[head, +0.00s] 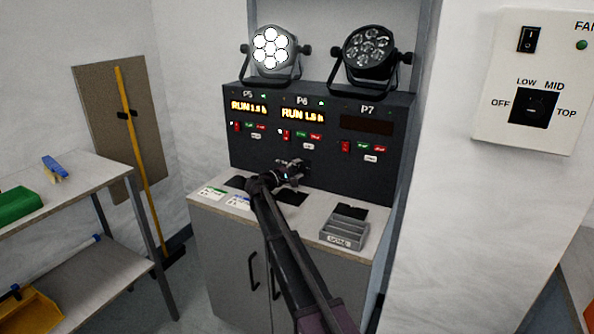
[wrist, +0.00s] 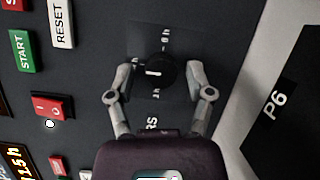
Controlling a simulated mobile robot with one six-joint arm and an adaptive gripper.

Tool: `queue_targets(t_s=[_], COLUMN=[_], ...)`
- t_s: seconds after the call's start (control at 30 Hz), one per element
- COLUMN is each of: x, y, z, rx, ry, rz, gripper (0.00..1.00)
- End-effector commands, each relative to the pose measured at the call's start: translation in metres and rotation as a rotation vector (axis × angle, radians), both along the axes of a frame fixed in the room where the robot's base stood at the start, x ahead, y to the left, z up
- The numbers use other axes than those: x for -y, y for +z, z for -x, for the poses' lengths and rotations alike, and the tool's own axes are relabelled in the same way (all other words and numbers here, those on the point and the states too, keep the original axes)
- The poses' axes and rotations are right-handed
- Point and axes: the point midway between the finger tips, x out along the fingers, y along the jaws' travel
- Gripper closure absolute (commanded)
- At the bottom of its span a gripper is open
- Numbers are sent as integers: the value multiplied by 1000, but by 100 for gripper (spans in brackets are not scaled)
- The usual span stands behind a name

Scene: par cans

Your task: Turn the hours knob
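The hours knob (wrist: 153,73) is a round black knob with a white mark, on the dark panel under the P6 display. Partly hidden markings surround it in the wrist view. My gripper (wrist: 159,72) is at the panel with one finger on each side of the knob. The fingertips are very close to its sides; I cannot tell whether they touch it. In the head view my gripper (head: 290,172) covers the knob at the panel's lower middle. The P6 display (head: 302,115) glows with RUN 1.5 h.
The P5 display (head: 248,107) is lit; the P7 display (head: 366,124) is dark. Green START (wrist: 25,51), white RESET (wrist: 61,23) and a red switch (wrist: 53,106) lie left of my gripper. A grey tray (head: 344,232) stands on the counter. A fan control box (head: 540,80) is right.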

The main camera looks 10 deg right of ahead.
Motion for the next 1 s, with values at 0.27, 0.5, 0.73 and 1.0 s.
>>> queue_targets(t_s=[0.27,0.5,0.73,1.0], x=[-1,-6,-25,-54], y=[0,-1,-1,-1], z=[1,5,17,34], rx=[0,0,-1,-1], ry=[0,1,0,0], rz=[-2,-2,-3,-4], gripper=[25,25,25,25])
